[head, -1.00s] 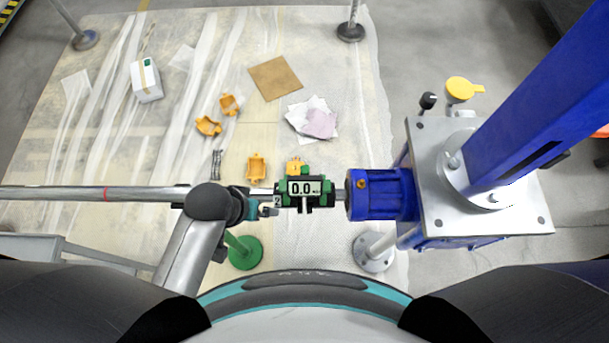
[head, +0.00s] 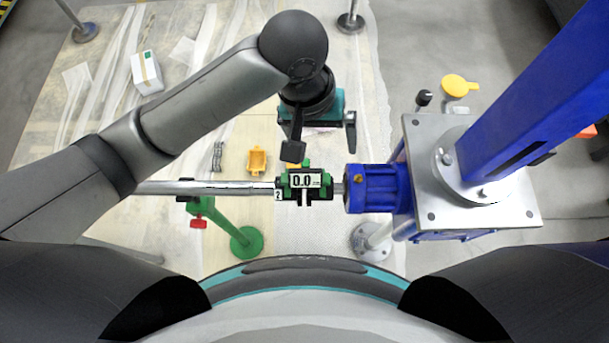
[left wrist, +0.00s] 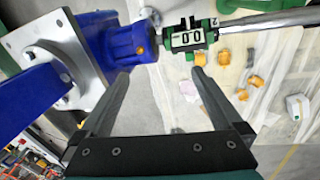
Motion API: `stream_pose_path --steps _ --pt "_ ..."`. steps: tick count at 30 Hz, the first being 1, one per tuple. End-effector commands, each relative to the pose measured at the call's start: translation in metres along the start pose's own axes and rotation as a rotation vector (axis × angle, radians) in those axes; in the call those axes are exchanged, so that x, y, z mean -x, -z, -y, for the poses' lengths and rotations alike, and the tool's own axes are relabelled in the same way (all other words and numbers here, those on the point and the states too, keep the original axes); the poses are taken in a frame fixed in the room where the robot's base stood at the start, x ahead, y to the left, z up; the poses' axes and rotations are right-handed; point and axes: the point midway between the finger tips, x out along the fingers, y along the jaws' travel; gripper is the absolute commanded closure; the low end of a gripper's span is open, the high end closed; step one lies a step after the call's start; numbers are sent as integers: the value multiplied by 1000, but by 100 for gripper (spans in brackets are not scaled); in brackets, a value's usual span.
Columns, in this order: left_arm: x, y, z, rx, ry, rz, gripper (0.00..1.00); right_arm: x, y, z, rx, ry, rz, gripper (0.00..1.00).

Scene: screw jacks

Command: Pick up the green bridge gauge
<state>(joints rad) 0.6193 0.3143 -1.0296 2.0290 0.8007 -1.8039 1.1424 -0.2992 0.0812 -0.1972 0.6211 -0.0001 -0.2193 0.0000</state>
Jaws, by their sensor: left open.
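The green bridge gauge (head: 304,181), green and black with a white display reading 0.0, sits around the horizontal silver shaft beside the blue housing. It also shows at the top of the left wrist view (left wrist: 188,39). My left gripper (head: 322,138) is open and empty, beyond the gauge in the head view. In the left wrist view its open fingers (left wrist: 160,72) point toward the gauge, with a visible gap and nothing between them. My right gripper is not in view.
The silver shaft (head: 228,188) runs left from the gauge. The blue housing (head: 370,190) with its grey plate (head: 425,195) and blue column (head: 535,100) blocks the right. A green stand (head: 245,242) is below the shaft. Orange parts (head: 257,159) lie on the floor.

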Motion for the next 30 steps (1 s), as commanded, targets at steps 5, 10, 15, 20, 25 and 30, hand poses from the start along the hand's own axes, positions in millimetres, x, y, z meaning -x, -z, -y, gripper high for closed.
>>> stream_pose_path --steps 5,10,15,20,25,30 --pt "8 11 22 84 135 27 0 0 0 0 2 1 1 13" --pt "10 14 33 134 194 36 0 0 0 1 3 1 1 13" --pt "-12 12 39 143 204 41 0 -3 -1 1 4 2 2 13" --pt "-47 10 46 142 203 40 0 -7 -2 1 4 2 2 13" --pt "-75 9 51 141 201 38 0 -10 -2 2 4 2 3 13" --pt "-86 8 52 139 199 36 0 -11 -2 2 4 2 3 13"
